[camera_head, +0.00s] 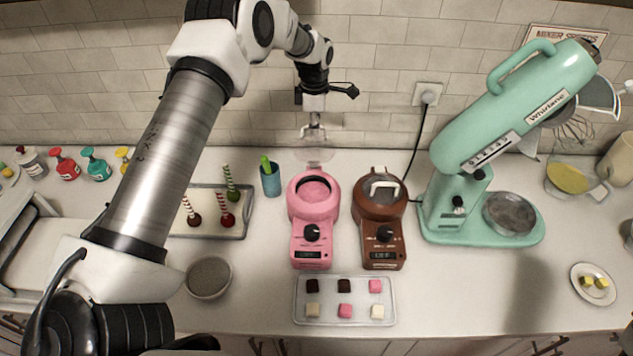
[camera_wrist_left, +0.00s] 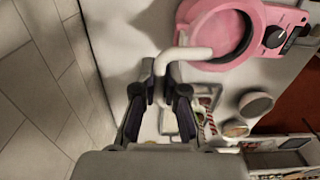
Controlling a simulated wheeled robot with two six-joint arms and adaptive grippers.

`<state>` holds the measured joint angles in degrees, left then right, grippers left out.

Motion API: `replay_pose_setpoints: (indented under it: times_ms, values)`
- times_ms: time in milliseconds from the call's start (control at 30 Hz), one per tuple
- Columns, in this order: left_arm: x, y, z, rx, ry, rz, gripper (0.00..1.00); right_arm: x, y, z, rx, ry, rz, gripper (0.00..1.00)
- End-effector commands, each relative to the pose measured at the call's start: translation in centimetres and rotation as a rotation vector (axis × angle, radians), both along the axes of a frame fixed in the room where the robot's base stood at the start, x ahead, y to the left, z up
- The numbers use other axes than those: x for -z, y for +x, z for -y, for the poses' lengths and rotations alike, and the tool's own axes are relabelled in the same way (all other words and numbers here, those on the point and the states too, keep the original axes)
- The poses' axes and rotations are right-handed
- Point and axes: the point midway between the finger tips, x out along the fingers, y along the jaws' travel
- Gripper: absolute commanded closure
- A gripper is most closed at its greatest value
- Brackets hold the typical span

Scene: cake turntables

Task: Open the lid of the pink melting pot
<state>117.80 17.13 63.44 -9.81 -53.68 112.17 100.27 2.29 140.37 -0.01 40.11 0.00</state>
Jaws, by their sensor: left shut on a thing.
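The pink melting pot (camera_head: 313,205) stands on the counter, its round well uncovered. Its clear lid (camera_head: 314,152) is up behind the well, against the wall side, and is hard to make out. My left gripper (camera_head: 314,122) is above and behind the pot, shut on the lid's white handle. In the left wrist view my left gripper (camera_wrist_left: 162,82) has its fingers on the white handle (camera_wrist_left: 186,54), beside the pink pot (camera_wrist_left: 218,36). My right gripper is not in view.
A brown melting pot (camera_head: 382,212) with a white lid handle stands close on the right. A tray of small blocks (camera_head: 345,301) lies in front. A blue cup (camera_head: 270,182) and a tray of decorated sticks (camera_head: 232,229) are left. A mint mixer (camera_head: 490,170) stands right.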

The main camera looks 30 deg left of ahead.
Motion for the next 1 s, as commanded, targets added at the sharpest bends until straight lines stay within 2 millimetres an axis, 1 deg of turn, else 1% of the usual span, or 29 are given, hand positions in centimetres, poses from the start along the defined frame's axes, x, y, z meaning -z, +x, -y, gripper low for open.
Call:
replay_pose_setpoints:
  times_ms: [100,267,400,500,733,767,1000]
  values:
    - [0.4,0.8,-0.5,0.001,0.001,0.001,0.96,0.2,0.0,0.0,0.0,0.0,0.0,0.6]
    - [0.7,1.3,-0.8,0.0,0.001,0.001,0.96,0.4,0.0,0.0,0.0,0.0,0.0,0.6]
    - [1.5,2.2,-1.4,0.0,0.001,0.0,0.96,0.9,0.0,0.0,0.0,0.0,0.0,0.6]
    - [1.7,2.8,-1.7,0.001,0.001,0.0,0.96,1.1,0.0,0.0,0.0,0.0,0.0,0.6]
    - [1.6,2.8,-1.8,0.001,0.0,0.0,0.96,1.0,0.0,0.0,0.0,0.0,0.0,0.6]
    - [1.6,2.8,-1.8,0.001,0.0,0.0,0.81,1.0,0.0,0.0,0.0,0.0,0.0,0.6]
    - [1.6,2.8,-1.8,0.001,0.0,0.0,0.5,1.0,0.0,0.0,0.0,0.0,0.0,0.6]
